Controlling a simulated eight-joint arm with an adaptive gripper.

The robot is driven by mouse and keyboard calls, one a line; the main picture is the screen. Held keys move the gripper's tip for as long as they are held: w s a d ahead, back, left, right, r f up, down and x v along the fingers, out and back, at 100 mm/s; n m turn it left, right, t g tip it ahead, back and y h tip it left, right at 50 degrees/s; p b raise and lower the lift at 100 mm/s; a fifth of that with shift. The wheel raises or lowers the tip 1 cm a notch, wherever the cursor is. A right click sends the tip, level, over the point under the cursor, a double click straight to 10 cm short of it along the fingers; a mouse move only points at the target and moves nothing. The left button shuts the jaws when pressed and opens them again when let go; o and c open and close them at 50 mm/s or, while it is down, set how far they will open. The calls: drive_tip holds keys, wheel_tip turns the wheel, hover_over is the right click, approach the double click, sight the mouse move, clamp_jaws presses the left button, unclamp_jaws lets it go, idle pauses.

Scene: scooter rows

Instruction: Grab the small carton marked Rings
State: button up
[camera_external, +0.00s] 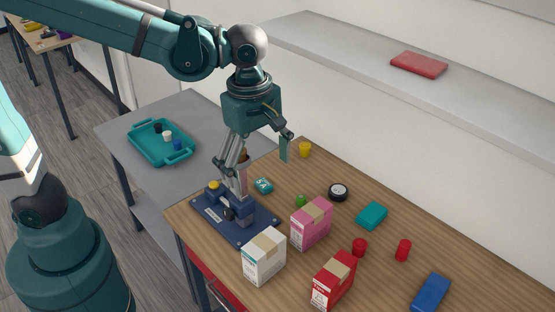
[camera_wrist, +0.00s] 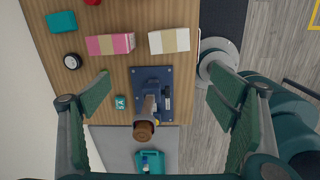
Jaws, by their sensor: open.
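Three small cartons with tan tape stand on the wooden table: a white carton (camera_external: 263,258), a pink carton (camera_external: 311,224) and a red carton (camera_external: 334,281). Their printed labels are too small to read, so I cannot tell which is marked Rings. In the wrist view the pink carton (camera_wrist: 110,44) and the white carton (camera_wrist: 169,40) lie near the top; I do not make out the red one there. My gripper (camera_external: 254,158) is open and empty, above the blue lever device; its fingers (camera_wrist: 160,103) are spread wide in the wrist view.
The blue device (camera_external: 239,222) has an upright brown-tipped handle (camera_wrist: 144,130) between my fingers' lines of view. A teal tray (camera_external: 160,142) stands left.

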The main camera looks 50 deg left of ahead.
sight(264, 242)
drive_tip(key=shift+n, duration=0.8)
drive_tip(key=d+f, duration=0.1)
drive_tip(key=f, duration=0.4)
drive_tip(key=s+d+f+p, duration=0.1)
drive_tip(key=f, duration=0.5)
drive_tip(key=d+f, duration=0.1)
drive_tip(key=f, duration=0.5)
drive_tip(key=shift+s+f+p, duration=0.2)
drive_tip(key=shift+f+p, duration=0.05)
drive_tip(key=shift+p, duration=0.05)
drive_tip(key=shift+f, duration=0.5)
drive_tip(key=shift+f, duration=1.3)
drive_tip(key=shift+s+f, duration=0.15)
drive_tip(key=shift+f, duration=2.45)
drive_tip(key=c, duration=1.1)
